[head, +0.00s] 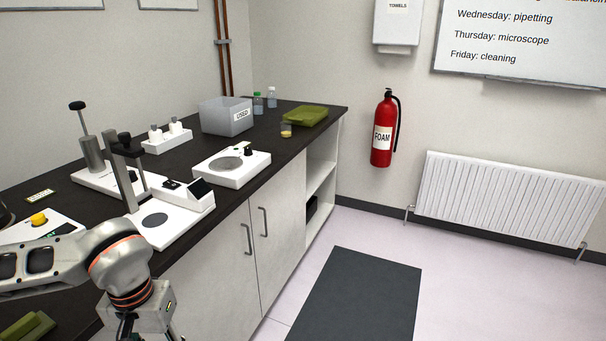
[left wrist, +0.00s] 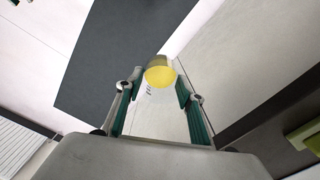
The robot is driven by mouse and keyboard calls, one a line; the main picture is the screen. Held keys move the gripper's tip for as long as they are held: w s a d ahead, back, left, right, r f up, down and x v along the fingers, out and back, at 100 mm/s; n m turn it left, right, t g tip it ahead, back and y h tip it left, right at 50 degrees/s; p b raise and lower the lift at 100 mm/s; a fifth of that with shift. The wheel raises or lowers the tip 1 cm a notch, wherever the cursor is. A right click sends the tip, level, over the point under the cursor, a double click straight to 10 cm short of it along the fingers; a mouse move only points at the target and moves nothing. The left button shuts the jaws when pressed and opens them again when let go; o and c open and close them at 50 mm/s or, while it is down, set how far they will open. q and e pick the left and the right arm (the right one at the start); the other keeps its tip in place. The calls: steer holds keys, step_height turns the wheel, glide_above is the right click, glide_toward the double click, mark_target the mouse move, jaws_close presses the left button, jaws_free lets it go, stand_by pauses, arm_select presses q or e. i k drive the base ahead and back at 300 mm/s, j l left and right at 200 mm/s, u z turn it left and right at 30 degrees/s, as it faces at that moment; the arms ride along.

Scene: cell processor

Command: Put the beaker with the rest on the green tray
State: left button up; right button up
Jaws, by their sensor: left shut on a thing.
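A beaker with yellow contents (left wrist: 161,74) is between the fingertips of my left gripper (left wrist: 159,85) in the left wrist view. The gripper is shut on it, over the floor beside the cabinets. In the head view only my left wrist shows at the bottom left; the fingers and held beaker are cut off. A green tray (head: 306,115) lies at the far end of the counter. A small beaker with yellow contents (head: 286,131) stands at its near left side. Another green object (head: 27,328) is partly visible at the bottom left. My right gripper is not in view.
The dark counter (head: 315,131) carries a hotplate-like device (head: 231,168), a white instrument with a column (head: 172,216), a grey bin (head: 226,117) and two bottles (head: 258,104). A dark mat (head: 358,295) lies on the open floor.

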mark_target(306, 115)
steer(key=i+l+z, duration=0.25)
steer(key=i+z, duration=0.15)
steer(key=i+l+z, duration=0.1)
steer(key=i+z, duration=0.3)
steer(key=i+l, duration=0.1)
steer(key=i, duration=1.25)
steer(key=i+l+u, duration=0.15)
steer(key=i+u, duration=0.35)
steer(key=i+l+u, duration=1)
steer(key=k+j, duration=0.1)
